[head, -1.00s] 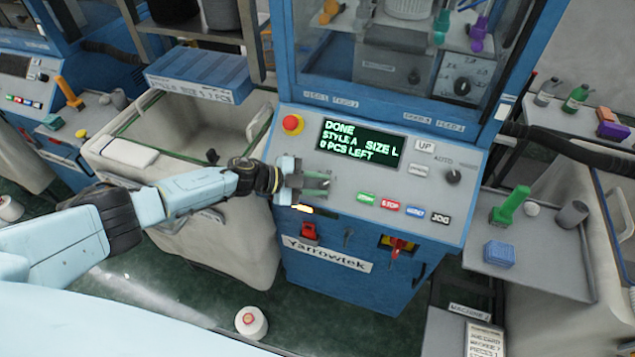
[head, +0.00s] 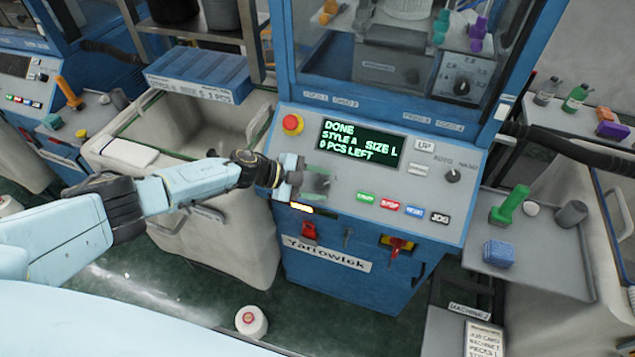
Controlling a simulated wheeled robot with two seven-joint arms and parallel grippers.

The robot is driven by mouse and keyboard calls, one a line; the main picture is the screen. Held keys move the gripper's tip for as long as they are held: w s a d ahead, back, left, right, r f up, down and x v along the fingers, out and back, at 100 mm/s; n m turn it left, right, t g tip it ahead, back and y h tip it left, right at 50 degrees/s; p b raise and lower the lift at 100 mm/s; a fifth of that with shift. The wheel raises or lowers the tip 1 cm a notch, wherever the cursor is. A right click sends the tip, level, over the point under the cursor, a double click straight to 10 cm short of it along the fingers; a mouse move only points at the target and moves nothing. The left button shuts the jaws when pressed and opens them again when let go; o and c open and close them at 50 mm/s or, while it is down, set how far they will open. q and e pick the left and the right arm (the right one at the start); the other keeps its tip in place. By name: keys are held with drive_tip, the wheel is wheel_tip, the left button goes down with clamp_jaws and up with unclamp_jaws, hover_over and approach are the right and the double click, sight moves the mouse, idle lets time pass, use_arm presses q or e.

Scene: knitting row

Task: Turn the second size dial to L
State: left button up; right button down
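A control panel (head: 410,215) on the blue knitting machine carries a green-lit screen (head: 360,143) reading "DONE, STYLE A, SIZE L, 0 PCS LEFT". My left gripper (head: 314,181) is at the panel's left side, below the red button, over a small greyish plate. It hides what lies there, and I cannot tell whether its fingers are apart or closed on a dial. A black knob (head: 461,87) on a light scale plate sits behind the machine's window; its small marks are not clearly readable. My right gripper is not in view.
A red stop button (head: 293,124), an AUTO/HAND knob (head: 453,175) and a row of coloured buttons (head: 389,204) are on the panel. A side tray (head: 545,270) at right holds a green tool and a blue block. A fabric bin (head: 195,150) stands left of the machine.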

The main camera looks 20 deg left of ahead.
use_arm(q)
drive_tip(key=v, duration=1.3)
drive_tip(key=shift+r, duration=0.15)
drive_tip(key=shift+s+a, duration=0.1)
drive_tip(key=shift+s, duration=0.05)
